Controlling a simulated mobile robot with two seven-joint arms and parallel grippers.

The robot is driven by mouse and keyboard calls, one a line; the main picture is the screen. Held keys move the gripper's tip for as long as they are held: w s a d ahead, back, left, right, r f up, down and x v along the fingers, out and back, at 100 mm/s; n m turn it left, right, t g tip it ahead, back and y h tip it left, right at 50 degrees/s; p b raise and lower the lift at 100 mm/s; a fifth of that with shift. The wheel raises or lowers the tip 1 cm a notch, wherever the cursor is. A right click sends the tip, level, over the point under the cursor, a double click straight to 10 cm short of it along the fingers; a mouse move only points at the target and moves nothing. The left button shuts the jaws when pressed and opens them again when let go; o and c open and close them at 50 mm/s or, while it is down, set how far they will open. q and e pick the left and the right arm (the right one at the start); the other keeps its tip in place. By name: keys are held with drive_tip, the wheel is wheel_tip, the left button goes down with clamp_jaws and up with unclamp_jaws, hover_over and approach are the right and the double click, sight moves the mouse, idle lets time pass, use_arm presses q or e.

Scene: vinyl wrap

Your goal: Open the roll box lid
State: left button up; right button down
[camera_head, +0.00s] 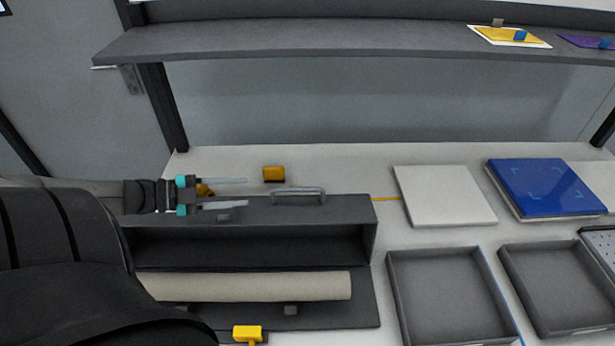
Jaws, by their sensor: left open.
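The roll box (372,240) is a long dark grey box on the white table. A panel with a grey bar handle (298,193) runs along its upper side, and I take this panel as the lid (345,211). The box shows an open dark interior facing me, with a beige roll (250,286) lying along its lower part. My left gripper (240,193) comes in from the left, open and empty, its fingers pointing right over the panel's left part. Its fingertips are apart from the handle, to its left. My arm hides the box's left end. My right gripper is not in view.
A yellow block (273,173) sits behind the handle, and another yellow piece (247,333) is at the front edge. A white panel (445,195), a blue square stack (545,187) and two grey trays (450,252) are to the right. A shelf (300,42) spans the back.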

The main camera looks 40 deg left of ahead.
sight(293, 190)
use_arm(q)
drive_tip(key=shift+w+d+f, duration=0.2)
drive_tip(key=shift+w+d, duration=0.15)
drive_tip(key=shift+d, duration=0.15)
drive_tip(key=b+x, duration=0.4)
drive_tip(key=x, duration=0.7)
drive_tip(key=shift+w+d+f, duration=0.1)
drive_tip(key=shift+w+d, duration=0.1)
drive_tip(key=shift+w, duration=0.15)
drive_tip(key=shift+b+x, duration=0.45)
drive_tip(key=shift+x, duration=0.6)
drive_tip(key=shift+s, duration=0.1)
clamp_jaws()
drive_tip(key=shift+f, duration=0.1)
